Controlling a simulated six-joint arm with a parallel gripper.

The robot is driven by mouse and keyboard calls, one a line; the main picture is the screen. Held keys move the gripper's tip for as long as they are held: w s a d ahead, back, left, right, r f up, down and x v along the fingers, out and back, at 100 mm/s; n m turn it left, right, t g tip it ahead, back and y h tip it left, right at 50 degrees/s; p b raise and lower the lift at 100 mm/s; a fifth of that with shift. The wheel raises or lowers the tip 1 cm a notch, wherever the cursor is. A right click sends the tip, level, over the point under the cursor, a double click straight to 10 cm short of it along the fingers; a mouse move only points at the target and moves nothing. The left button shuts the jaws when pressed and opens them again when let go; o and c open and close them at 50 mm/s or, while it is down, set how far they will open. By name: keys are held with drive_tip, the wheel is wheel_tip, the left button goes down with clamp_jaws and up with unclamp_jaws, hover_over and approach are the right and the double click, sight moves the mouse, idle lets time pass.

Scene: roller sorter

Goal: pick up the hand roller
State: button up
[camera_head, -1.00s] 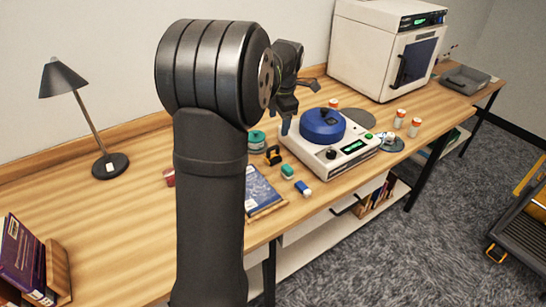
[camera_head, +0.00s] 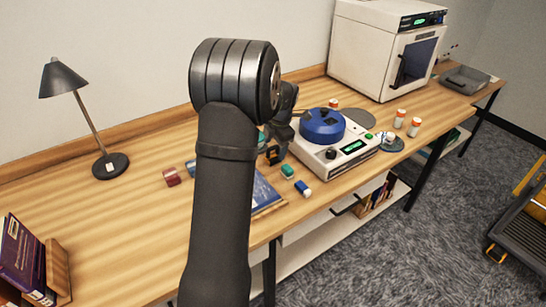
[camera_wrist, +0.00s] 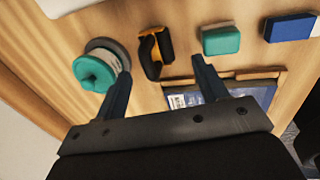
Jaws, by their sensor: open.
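A black and orange item (camera_wrist: 155,52), which looks like the hand roller, lies on the wooden table. In the head view it is a small dark shape (camera_head: 272,156) in front of the white machine's left side. My gripper (camera_wrist: 160,68) is open in the wrist view, with its two fingers apart and nothing between them. The item lies just beyond the fingertips, roughly in line with the gap. In the head view my gripper is mostly hidden behind my arm and close to the item; I cannot tell its exact height.
A teal roll (camera_wrist: 95,72) lies left of the item and a teal block (camera_wrist: 221,39) right of it. A blue and white block (camera_wrist: 291,27) is farther right. A blue book (camera_wrist: 250,95) lies nearby. The white machine with a blue top (camera_head: 322,127) stands close on the right.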

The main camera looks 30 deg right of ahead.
sight(272, 156)
drive_tip(key=f, duration=0.2)
drive_tip(key=w+f, duration=0.1)
drive_tip(key=f, duration=0.2)
drive_tip(key=shift+w, duration=0.2)
drive_tip(key=c, duration=1.1)
